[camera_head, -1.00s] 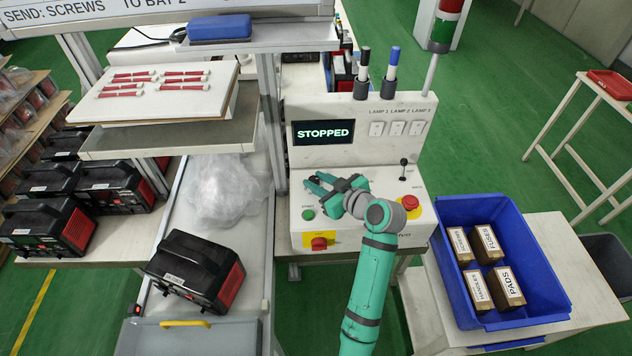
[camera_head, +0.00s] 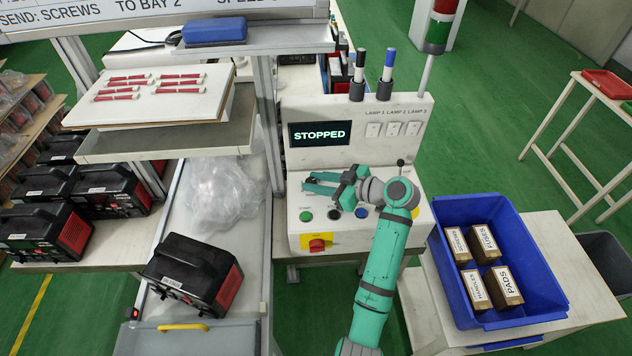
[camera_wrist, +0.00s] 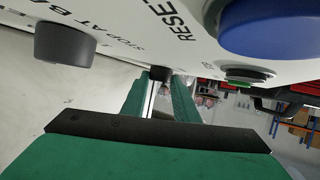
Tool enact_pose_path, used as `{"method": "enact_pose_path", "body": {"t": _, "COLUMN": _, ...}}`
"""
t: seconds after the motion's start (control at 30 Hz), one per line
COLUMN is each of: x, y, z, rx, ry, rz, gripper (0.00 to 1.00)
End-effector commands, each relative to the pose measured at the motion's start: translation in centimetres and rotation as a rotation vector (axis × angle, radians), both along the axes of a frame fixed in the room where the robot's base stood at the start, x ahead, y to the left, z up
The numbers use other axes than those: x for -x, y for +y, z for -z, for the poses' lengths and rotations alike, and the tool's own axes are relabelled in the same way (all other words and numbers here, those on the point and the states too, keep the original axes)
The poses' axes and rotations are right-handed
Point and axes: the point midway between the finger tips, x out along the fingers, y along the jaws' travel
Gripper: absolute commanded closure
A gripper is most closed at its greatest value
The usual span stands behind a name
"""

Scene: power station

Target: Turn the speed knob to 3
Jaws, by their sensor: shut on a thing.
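The control panel (camera_head: 310,226) has a screen (camera_head: 320,133) reading STOPPED. My gripper (camera_head: 308,183) lies low over the panel's upper left, fingers pointing left. In the wrist view, my gripper (camera_wrist: 155,85) has its fingers closed around a small dark knob (camera_wrist: 158,73); my fingers hide much of it, and no speed label or setting is readable. A black knob (camera_head: 334,214) sits in front of my fingers; in the wrist view this dark round knob (camera_wrist: 65,45) is beside a STOP AT BAY label. A blue button (camera_head: 362,212) is to its right, near the RESET lettering.
A green button (camera_head: 307,215) and a red knob on yellow (camera_head: 317,243) are at the panel's left. A small black lever (camera_head: 401,163) stands behind my wrist. A blue bin (camera_head: 440,255) with boxes is at the right. A black machine (camera_head: 190,270) is at the left.

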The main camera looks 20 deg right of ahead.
Motion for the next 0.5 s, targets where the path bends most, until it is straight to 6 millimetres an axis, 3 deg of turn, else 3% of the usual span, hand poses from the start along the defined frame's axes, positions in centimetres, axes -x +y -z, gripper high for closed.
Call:
{"method": "enact_pose_path", "body": {"t": 0.1, "x": 0.04, "y": -0.04, "z": 0.22, "rx": 0.0, "ry": 0.005, "rz": 0.001, "gripper": 0.95}}
{"method": "enact_pose_path", "body": {"t": 0.13, "x": 0.05, "y": -0.03, "z": 0.22, "rx": 0.0, "ry": 0.005, "rz": 0.001, "gripper": 0.71}}
{"method": "enact_pose_path", "body": {"t": 0.2, "x": 0.04, "y": -0.03, "z": 0.2, "rx": 0.0, "ry": 0.004, "rz": 0.001, "gripper": 0.54}}
{"method": "enact_pose_path", "body": {"t": 0.5, "x": 0.05, "y": -0.05, "z": 0.08, "rx": 0.0, "ry": 0.002, "rz": 0.002, "gripper": 0.54}}
